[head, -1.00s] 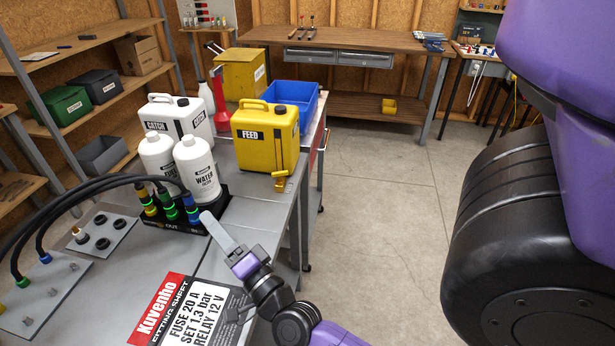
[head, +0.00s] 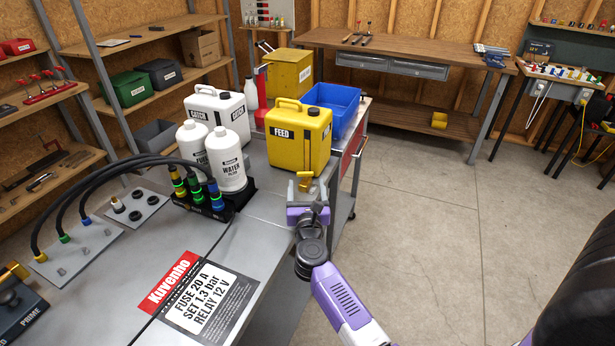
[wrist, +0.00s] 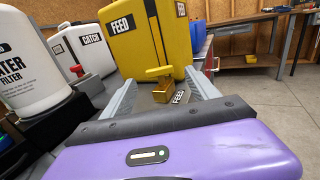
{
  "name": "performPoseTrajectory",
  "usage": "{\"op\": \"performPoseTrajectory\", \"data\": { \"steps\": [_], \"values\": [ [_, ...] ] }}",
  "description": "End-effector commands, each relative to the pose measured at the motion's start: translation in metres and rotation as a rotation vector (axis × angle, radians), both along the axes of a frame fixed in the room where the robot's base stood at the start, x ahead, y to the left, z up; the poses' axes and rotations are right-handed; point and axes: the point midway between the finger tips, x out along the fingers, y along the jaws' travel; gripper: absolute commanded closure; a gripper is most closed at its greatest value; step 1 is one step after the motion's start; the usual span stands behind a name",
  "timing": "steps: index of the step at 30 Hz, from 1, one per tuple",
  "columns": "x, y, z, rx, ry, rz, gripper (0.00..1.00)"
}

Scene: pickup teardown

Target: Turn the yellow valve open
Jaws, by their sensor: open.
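The yellow valve (head: 304,182) sits low at the front of the yellow FEED can (head: 298,138), by the bench edge. In the wrist view the valve (wrist: 163,88) has a brassy body with a yellow handle lying crosswise on top. A small FEED label is beside it. My gripper (head: 306,190) is open at the valve. In the wrist view its two grey fingers (wrist: 160,80) stand one on each side of the valve, with gaps showing. I cannot tell whether a finger touches it.
A white CATCH can (head: 215,112) and white bottles (head: 228,165) stand left of the FEED can. A blue bin (head: 335,105) is behind it. A fitting sheet (head: 200,300) lies on the bench. The floor to the right is clear.

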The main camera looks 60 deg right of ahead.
Motion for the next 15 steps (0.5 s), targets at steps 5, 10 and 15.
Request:
{"op": "performPoseTrajectory", "data": {
  "steps": [5,10,15],
  "values": [
    [0.014,-0.026,0.001,-0.002,0.001,-0.002,0.31],
    [0.023,-0.041,0.0,-0.002,0.001,-0.001,0.31],
    [0.026,-0.045,0.001,-0.002,0.002,0.001,0.31]
  ]
}}
